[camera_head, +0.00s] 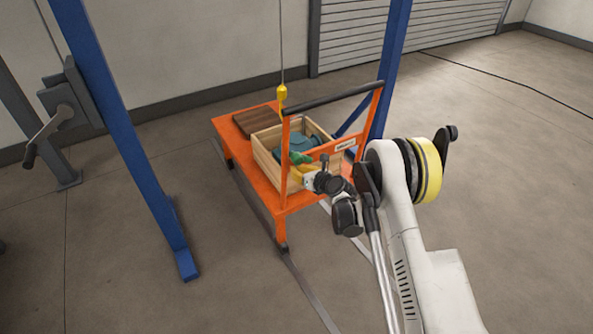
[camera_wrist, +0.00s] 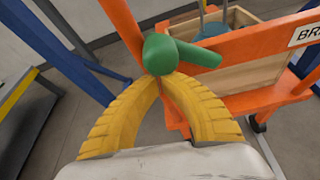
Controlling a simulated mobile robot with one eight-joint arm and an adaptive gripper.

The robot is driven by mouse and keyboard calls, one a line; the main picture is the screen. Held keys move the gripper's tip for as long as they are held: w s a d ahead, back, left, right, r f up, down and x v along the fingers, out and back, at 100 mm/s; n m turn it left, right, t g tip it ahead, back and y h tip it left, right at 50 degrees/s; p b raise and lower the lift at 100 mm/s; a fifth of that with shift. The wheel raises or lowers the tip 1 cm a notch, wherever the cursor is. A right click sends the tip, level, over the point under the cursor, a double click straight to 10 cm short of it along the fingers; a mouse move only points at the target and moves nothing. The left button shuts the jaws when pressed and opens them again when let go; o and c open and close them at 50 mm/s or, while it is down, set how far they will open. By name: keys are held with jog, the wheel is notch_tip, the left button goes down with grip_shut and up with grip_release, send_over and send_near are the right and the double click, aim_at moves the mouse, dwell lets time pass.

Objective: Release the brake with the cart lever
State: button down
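The cart (camera_head: 272,186) is orange, with an upright push frame at its right end. A green lever (camera_head: 300,158) is at the frame's near post. In the wrist view the green lever (camera_wrist: 180,54) has a rounded body by the post and a stub pointing right. My gripper (camera_wrist: 154,78) has yellow ribbed fingers, whose tips come together at the lever's lower part. They look shut on it, though the green body partly hides the tips. My gripper also shows small in the head view (camera_head: 301,172). A label (camera_wrist: 306,34) starting "BR" is on the crossbar.
A wooden crate (camera_head: 262,160) with a teal object (camera_head: 294,142) and a brown board (camera_head: 254,118) are on the cart. A yellow hoist hook (camera_head: 282,92) hangs above. Blue posts (camera_head: 135,130) stand left and behind. Rails run under the cart. The floor at right is clear.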

aim_at(301, 160)
jog(key=shift+w+d+r, duration=0.1)
jog(key=shift+d+r, duration=0.1)
jog(key=shift+r, duration=0.35)
jog(key=shift+w+d+r, duration=0.1)
jog(key=shift+d+r, duration=0.05)
jog(key=shift+r, duration=0.4)
jog(key=shift+w+d+r, duration=0.3)
jog(key=shift+d+r, duration=0.2)
jog(key=shift+r, duration=0.25)
jog(key=shift+w+d+r, duration=0.8)
jog(key=shift+d+r, duration=0.15)
jog(key=shift+d, duration=0.15)
